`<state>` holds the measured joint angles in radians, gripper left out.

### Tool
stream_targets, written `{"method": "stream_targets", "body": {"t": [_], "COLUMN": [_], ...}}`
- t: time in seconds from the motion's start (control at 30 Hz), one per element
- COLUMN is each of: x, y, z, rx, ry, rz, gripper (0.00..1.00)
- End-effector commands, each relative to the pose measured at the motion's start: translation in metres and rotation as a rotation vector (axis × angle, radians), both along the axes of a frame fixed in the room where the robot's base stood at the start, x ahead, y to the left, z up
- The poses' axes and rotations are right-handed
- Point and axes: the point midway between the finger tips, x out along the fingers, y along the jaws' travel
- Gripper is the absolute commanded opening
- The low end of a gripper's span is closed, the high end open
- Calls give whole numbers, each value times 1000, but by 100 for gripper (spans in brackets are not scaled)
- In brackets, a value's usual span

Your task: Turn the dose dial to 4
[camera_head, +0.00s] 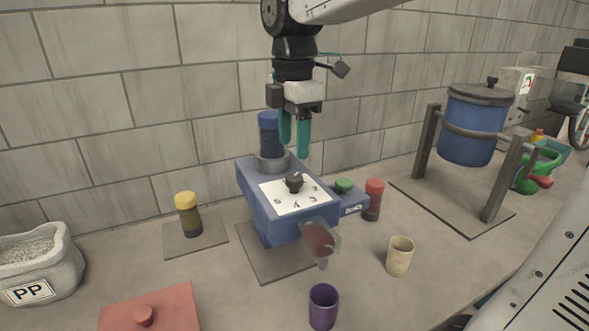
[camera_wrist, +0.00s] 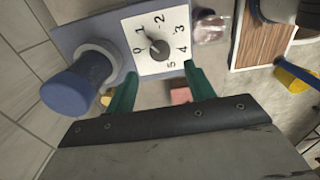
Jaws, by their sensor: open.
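The dose dial is a small dark knob (camera_head: 294,182) on a white numbered plate (camera_head: 287,205) on top of a blue dispenser box (camera_head: 262,216). In the wrist view the knob (camera_wrist: 159,48) sits at the centre of the plate (camera_wrist: 152,68), with numbers 0 to 5 around it. Its pointer seems to face up-left, near the 1; the exact mark is hard to tell. My gripper (camera_head: 294,151) is open and empty above the dial, its two green fingers pointing down. In the wrist view the gripper (camera_wrist: 160,68) fingers are apart, with the knob beyond and between their tips.
A blue cylinder (camera_head: 268,133) stands at the back of the box, close to my fingers. A green button (camera_head: 343,185) and red-capped jar (camera_head: 374,198) are at its right. A clear spout (camera_head: 319,239) is in front, near purple (camera_head: 323,305) and beige (camera_head: 399,256) cups.

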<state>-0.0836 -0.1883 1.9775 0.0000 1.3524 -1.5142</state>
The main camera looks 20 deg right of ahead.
Motion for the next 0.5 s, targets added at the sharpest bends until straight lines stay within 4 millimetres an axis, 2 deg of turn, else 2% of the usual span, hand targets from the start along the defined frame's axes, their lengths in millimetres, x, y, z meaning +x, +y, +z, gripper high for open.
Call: {"method": "stream_targets", "body": {"t": [0.3,0.5], "x": [-1,0], "y": [0,1], "z": [-50,-68], "rx": [0,0], "ry": [3,1], "rz": [-2,-2], "gripper": [54,54]}}
